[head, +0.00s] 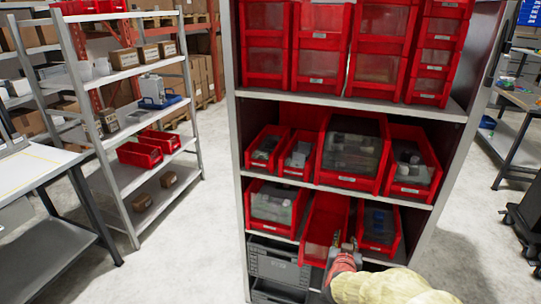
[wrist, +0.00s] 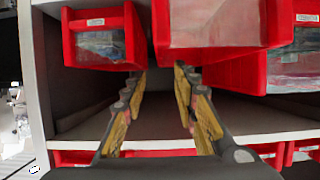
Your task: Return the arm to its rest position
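My gripper (head: 345,245) is at the lower shelf of the cabinet, in front of the right side of a red bin (head: 318,250) that sticks out further than its neighbours. The bin looks empty inside. In the wrist view my gripper (wrist: 162,78) is open, its two yellow-padded fingers apart with nothing between them. That view also shows a protruding red bin (wrist: 208,22) just beyond and above the fingertips. Whether a finger touches it I cannot tell. My arm's sleeve-like wrist part hides the lower right of the cabinet in the head view.
Filled red bins (head: 272,205) and (head: 378,226) flank the protruding one. More bins (head: 352,150) stand above, and grey crates (head: 278,268) below. A metal rack (head: 133,180) and a white table (head: 30,168) stand left. The floor (head: 195,235) between is clear.

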